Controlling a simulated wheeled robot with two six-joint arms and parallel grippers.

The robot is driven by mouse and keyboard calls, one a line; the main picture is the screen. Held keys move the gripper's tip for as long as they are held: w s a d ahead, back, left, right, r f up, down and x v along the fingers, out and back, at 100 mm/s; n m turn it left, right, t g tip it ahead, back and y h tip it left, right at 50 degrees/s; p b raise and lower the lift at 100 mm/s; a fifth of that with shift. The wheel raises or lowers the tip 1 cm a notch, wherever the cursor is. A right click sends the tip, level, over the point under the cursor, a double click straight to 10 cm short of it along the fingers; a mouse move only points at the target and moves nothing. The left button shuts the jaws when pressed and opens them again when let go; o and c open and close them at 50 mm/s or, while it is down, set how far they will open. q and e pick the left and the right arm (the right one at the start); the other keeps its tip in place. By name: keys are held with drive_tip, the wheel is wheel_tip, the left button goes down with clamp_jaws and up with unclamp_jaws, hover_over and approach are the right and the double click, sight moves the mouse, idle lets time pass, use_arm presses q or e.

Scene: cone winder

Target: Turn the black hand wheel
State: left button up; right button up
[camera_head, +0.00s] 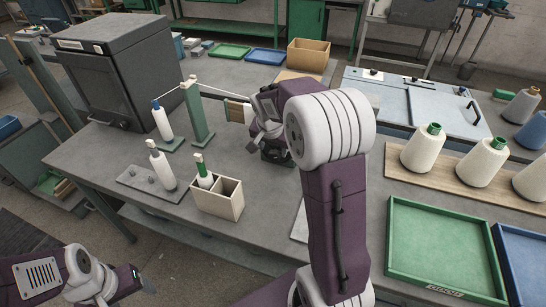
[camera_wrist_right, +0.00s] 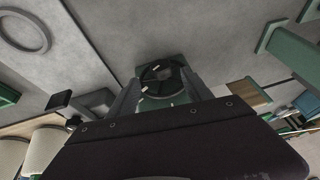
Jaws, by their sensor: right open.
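The black hand wheel (camera_wrist_right: 163,78) shows in the right wrist view as a dark ring with a few pale marks, on a green-grey mount. In the head view my right gripper and arm hide it; only part of a dark green machine base (camera_head: 276,156) shows below the gripper. My right gripper (camera_head: 264,122) is open, and in the right wrist view its fingers (camera_wrist_right: 160,92) stand on either side of the wheel. I cannot tell whether they touch it.
A green post (camera_head: 196,113) and a wooden divided box (camera_head: 217,198) stand left of my right gripper. White yarn cones (camera_head: 423,147) stand on a board to the right, behind a green tray (camera_head: 440,245). A dark cabinet (camera_head: 114,67) stands at the back left.

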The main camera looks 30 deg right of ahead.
sight(273, 156)
drive_tip(key=x, duration=0.5)
drive_tip(key=shift+w+f, duration=0.2)
drive_tip(key=shift+f, duration=0.05)
drive_tip(key=shift+w+d+f, duration=0.15)
drive_tip(key=shift+f, duration=0.35)
clamp_jaws()
